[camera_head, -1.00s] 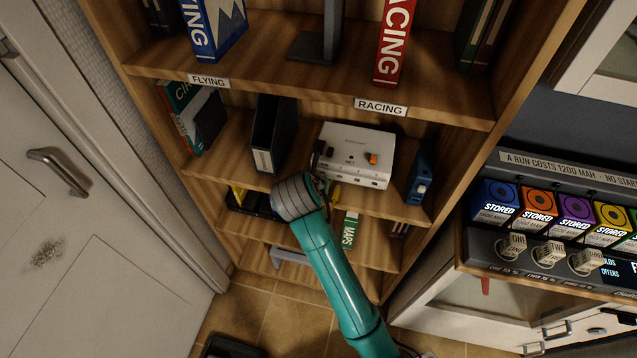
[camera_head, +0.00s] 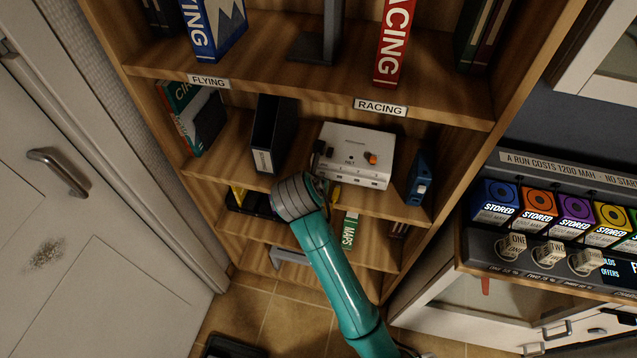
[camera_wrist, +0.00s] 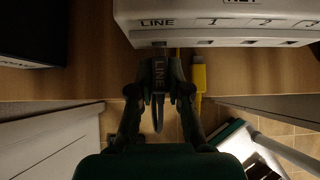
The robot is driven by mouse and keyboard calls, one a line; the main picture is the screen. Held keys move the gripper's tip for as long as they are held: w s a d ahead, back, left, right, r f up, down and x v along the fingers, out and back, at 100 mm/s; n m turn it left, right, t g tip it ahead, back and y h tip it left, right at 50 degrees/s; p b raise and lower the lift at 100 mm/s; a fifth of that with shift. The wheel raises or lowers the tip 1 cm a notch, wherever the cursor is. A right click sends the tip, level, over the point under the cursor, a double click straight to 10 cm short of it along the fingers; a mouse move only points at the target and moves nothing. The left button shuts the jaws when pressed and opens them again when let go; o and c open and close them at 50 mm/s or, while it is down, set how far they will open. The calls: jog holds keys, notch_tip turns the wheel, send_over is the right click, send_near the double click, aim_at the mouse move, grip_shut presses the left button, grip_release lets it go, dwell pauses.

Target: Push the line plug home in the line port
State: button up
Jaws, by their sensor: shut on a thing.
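The line plug (camera_wrist: 160,72) is a dark block marked LINE. My gripper (camera_wrist: 160,92) is shut on it, one finger on each side. The white box (camera_wrist: 225,12) carries the labels LINE, 1, 2 and 3 above a row of ports. The plug's narrow front end meets the box's front edge under the LINE label. The line port itself is hidden there, and I cannot tell how deep the plug sits. In the head view the box (camera_head: 356,148) stands on the middle shelf, and my arm hides most of the gripper and plug.

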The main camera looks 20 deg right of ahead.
jog(key=shift+w+d, duration=0.35)
jog(key=shift+w, duration=0.15)
dwell(0.4)
jog(key=shift+s+a, duration=0.15)
jog(key=shift+s, duration=0.05)
dwell(0.3)
jog(key=shift+s+a, duration=0.5)
jog(key=shift+s, duration=0.2)
jog(key=shift+s+a, duration=0.5)
jog(key=shift+s, duration=0.2)
jog(key=shift+w+d, duration=0.1)
jog(key=shift+w, duration=0.05)
jog(key=shift+w+d, duration=0.7)
jog(key=shift+w, duration=0.25)
jog(key=shift+w+d, duration=0.35)
jog(key=shift+w, duration=0.15)
dwell(1.4)
jog(key=o, duration=0.8)
jog(key=shift+o, duration=0.2)
